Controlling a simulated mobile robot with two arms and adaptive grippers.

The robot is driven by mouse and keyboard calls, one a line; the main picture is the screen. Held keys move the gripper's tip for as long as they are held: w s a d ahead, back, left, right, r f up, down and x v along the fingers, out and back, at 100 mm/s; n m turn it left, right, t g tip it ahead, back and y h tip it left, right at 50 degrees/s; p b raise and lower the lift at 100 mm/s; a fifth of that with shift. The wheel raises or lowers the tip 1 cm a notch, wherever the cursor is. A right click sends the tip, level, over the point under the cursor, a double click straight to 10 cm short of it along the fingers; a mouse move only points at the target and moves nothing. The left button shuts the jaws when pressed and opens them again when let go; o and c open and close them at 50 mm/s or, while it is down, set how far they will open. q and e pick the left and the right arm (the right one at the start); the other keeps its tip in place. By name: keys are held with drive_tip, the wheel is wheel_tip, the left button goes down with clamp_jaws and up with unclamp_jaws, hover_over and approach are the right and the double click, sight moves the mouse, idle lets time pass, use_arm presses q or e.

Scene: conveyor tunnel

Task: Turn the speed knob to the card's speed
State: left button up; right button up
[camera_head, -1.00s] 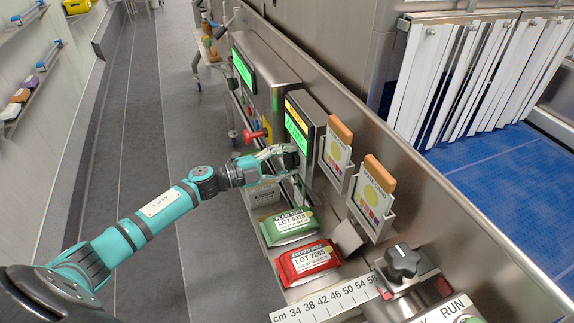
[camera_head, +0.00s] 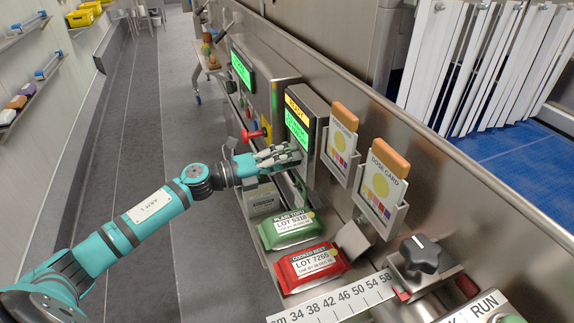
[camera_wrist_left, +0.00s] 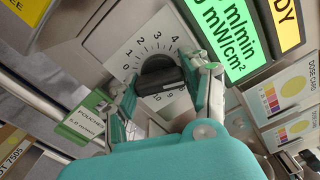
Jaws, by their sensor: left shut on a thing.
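The black speed knob (camera_wrist_left: 158,75) sits on a white dial plate (camera_wrist_left: 133,50) numbered around its edge in the left wrist view. My left gripper (camera_head: 292,152) is at the panel below the green display, with its fingers on both sides of the knob, shut on it. The fingers hide part of the dial and I cannot read where the knob points. Two dose cards with orange tops, a nearer one (camera_head: 381,184) and a farther one (camera_head: 342,141), stand in holders to the right. Their print is too small to read. My right gripper is not in view.
A display (camera_head: 298,122) with an orange band and green m/min and mW/cm² lines is just above the knob. Green (camera_head: 289,228) and red (camera_head: 311,265) pouches lie nearer me. A red button (camera_head: 252,134) is left of the gripper.

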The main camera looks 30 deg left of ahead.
use_arm(q)
drive_tip(key=shift+f+m, duration=0.15)
drive_tip(key=shift+m, duration=0.35)
drive_tip(key=o, duration=1.2)
drive_tip(key=shift+c, duration=0.2)
